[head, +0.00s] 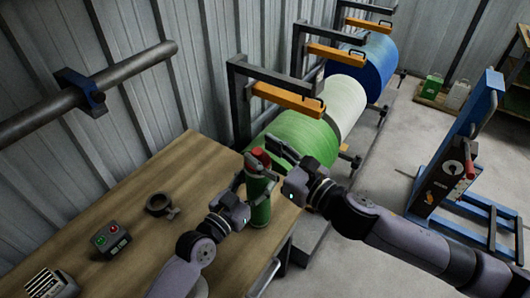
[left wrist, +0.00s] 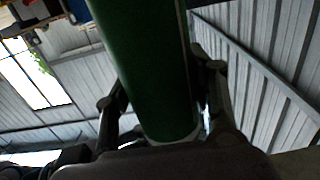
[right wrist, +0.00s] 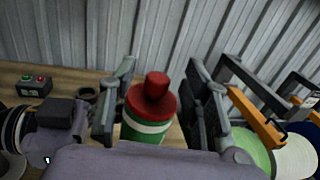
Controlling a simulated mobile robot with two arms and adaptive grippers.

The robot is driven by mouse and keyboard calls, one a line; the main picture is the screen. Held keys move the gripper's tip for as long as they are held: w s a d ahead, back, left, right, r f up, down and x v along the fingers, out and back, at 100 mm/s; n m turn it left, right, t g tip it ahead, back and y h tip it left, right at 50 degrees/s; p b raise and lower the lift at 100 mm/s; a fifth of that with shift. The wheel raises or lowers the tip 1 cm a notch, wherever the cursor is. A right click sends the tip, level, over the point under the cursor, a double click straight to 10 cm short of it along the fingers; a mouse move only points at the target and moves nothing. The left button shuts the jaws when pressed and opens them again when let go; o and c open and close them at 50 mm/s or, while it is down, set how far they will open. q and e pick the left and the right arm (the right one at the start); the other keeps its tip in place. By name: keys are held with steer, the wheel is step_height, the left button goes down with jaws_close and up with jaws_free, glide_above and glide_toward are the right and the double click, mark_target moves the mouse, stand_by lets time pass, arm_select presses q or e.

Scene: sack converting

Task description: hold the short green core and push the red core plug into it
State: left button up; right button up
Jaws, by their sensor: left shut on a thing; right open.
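The short green core (head: 259,190) stands upright at the right end of the wooden table in the head view. My left gripper (head: 247,187) is shut on it; the left wrist view shows the green core (left wrist: 150,70) between the fingers (left wrist: 160,105). The red core plug (head: 260,157) sits at the top of the core. In the right wrist view the red plug (right wrist: 152,97) has a knob on top and a wide rim over the green and white core top. My right gripper (right wrist: 160,95) is open, its fingers on either side of the plug with gaps. How deep the plug sits is unclear.
A dark ring clamp (head: 161,205) and a button box (head: 111,238) lie on the wooden table (head: 190,165). Green (head: 305,135), white and blue rolls stand behind on a frame. A blue hand truck (head: 460,150) stands right on open floor.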

steer(key=v, duration=1.2)
stand_by(0.6)
arm_select(q)
steer(key=o, duration=1.6)
steer(key=shift+c, duration=0.2)
